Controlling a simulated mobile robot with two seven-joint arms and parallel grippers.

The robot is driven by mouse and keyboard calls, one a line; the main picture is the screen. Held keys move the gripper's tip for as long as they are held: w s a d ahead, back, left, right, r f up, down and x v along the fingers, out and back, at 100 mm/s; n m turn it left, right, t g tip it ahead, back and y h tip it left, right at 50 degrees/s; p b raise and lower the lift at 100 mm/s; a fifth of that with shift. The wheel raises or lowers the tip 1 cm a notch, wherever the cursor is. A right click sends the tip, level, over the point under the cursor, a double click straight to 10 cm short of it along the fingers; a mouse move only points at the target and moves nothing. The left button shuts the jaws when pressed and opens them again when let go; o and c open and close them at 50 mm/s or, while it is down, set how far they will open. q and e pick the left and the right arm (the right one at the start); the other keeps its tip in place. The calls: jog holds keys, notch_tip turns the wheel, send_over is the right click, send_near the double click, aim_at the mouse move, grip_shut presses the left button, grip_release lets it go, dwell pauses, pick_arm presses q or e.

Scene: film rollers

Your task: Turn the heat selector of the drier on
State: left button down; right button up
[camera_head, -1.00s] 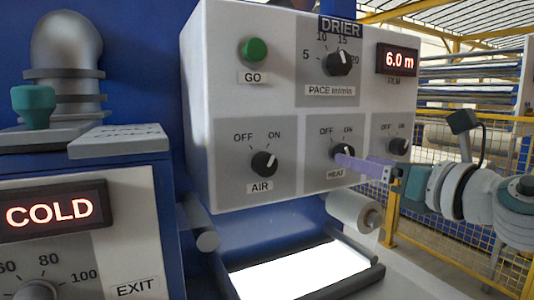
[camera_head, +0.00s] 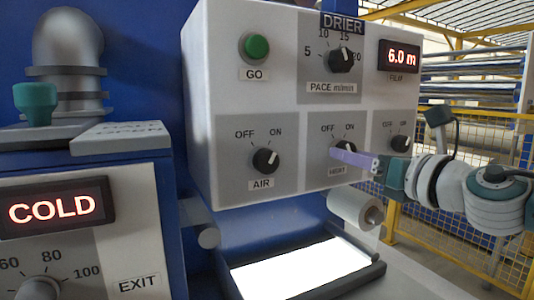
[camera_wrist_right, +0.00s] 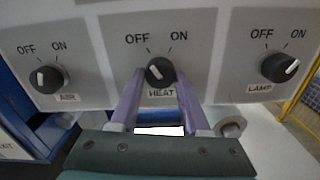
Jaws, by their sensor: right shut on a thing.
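The heat selector (camera_head: 339,146) is a small black knob on the drier's white front panel (camera_head: 228,100), above the label HEAT and below the words OFF and ON. In the right wrist view the heat knob (camera_wrist_right: 159,69) sits between the two purple fingers of my right gripper (camera_wrist_right: 160,76). My right gripper (camera_head: 342,154) is shut on the knob, coming in from the right in the head view. The fingers partly hide the knob in the head view; I cannot tell surely where its pointer stands. My left gripper is not in view.
The air knob (camera_head: 265,161) is left of the heat knob and the lamp knob (camera_head: 399,144) close on its right. Above are the pace dial (camera_head: 341,59) and green GO button (camera_head: 255,47). A white roll (camera_head: 352,206) and a bright tray stand below the panel.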

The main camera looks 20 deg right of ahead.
grip_shut()
jog(key=shift+m, duration=0.4)
jog(key=shift+a+r+m+p, duration=0.1)
jog(key=shift+m+p, duration=0.1)
jog(key=shift+m, duration=2.55)
jog(key=shift+a+r+m+p, duration=0.1)
jog(key=shift+m+p, duration=0.1)
jog(key=shift+m, duration=2.55)
jog(key=o, duration=0.7)
grip_release()
